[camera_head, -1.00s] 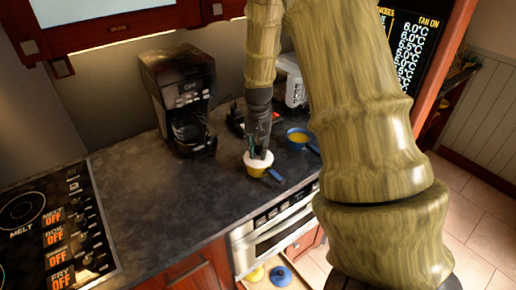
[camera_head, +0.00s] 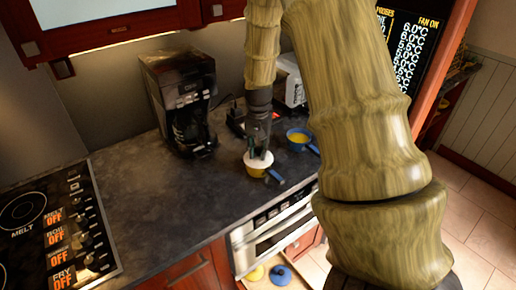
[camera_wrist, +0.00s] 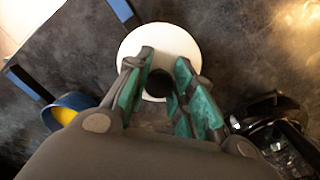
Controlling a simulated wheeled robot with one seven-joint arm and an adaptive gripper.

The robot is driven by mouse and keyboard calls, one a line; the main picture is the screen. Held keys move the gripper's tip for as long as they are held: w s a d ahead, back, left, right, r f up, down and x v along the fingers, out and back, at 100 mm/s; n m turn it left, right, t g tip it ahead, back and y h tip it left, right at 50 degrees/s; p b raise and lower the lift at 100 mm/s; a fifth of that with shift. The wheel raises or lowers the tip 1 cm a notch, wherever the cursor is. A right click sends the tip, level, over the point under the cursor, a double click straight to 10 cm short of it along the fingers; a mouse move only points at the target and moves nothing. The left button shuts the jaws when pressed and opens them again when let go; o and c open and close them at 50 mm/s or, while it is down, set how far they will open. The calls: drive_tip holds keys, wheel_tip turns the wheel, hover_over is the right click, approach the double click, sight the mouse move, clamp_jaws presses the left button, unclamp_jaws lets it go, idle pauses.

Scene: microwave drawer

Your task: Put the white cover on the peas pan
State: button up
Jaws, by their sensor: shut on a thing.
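The white cover (camera_head: 258,160) sits over a small yellow pan (camera_head: 256,171) with a blue handle (camera_head: 274,176) on the dark counter. In the wrist view the white cover (camera_wrist: 184,42) is a round disc with a dark knob (camera_wrist: 160,82). My gripper (camera_head: 259,152) is above it, its green-tipped fingers (camera_wrist: 158,88) shut on the knob. The cover hides what is inside that pan. A second pan, blue (camera_head: 294,133) with yellow content (camera_head: 300,138), stands uncovered behind and to the right; it also shows in the wrist view (camera_wrist: 62,112).
A black coffee maker (camera_head: 180,95) stands at the back left, and a stove top (camera_head: 60,225) is at far left. Below the counter edge, an open drawer holds a yellow lid (camera_head: 255,273) and a blue lid (camera_head: 281,275). The counter's middle (camera_head: 160,200) is clear.

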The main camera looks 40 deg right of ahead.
drive_tip(key=o, duration=1.4)
drive_tip(key=shift+r, duration=0.1)
drive_tip(key=shift+r+p, duration=3)
drive_tip(key=shift+r, duration=0.4)
